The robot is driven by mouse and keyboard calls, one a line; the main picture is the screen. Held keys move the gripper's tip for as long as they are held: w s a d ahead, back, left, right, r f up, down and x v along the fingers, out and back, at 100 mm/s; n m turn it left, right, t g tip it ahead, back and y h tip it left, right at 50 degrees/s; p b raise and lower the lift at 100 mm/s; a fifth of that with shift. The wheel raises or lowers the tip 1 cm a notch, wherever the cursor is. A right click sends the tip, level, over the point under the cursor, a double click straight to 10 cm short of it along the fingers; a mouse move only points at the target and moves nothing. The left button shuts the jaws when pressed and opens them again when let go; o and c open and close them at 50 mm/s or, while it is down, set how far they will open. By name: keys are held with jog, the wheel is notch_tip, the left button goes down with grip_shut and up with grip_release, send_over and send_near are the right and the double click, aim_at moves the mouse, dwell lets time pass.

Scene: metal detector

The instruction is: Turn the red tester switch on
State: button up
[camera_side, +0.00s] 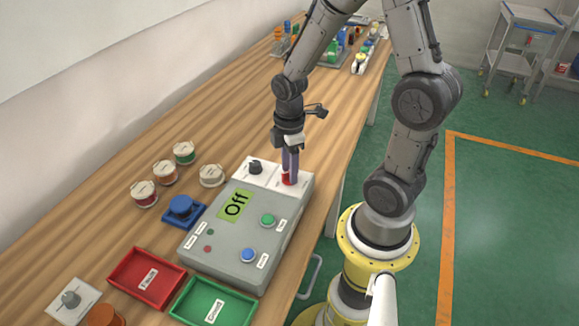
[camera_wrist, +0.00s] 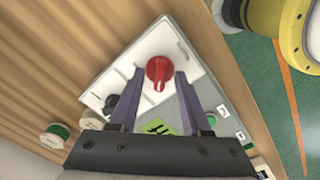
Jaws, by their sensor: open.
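The red tester switch (camera_wrist: 159,70) is a round red knob with a raised grip on a white plate. In the side view the red switch (camera_side: 288,180) is partly hidden behind my fingers. It sits at the back right of the grey tester box (camera_side: 225,257), whose green display (camera_side: 236,204) reads "Off". My gripper (camera_side: 290,178) points down at the switch. In the wrist view my gripper's purple fingers (camera_wrist: 158,78) are open, one on each side of the red knob. I cannot tell whether they touch it.
A black knob (camera_side: 255,167) is left of the red switch. Green (camera_side: 268,220) and blue (camera_side: 248,255) buttons are on the box. The bench edge is close on the right.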

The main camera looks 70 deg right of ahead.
grip_shut()
jog(key=shift+m, duration=0.3)
jog(key=m, duration=0.3)
jog(key=shift+m, duration=0.4)
jog(key=m, duration=0.9)
jog(key=shift+r, duration=0.1)
jog(key=shift+m, duration=2.2)
grip_release()
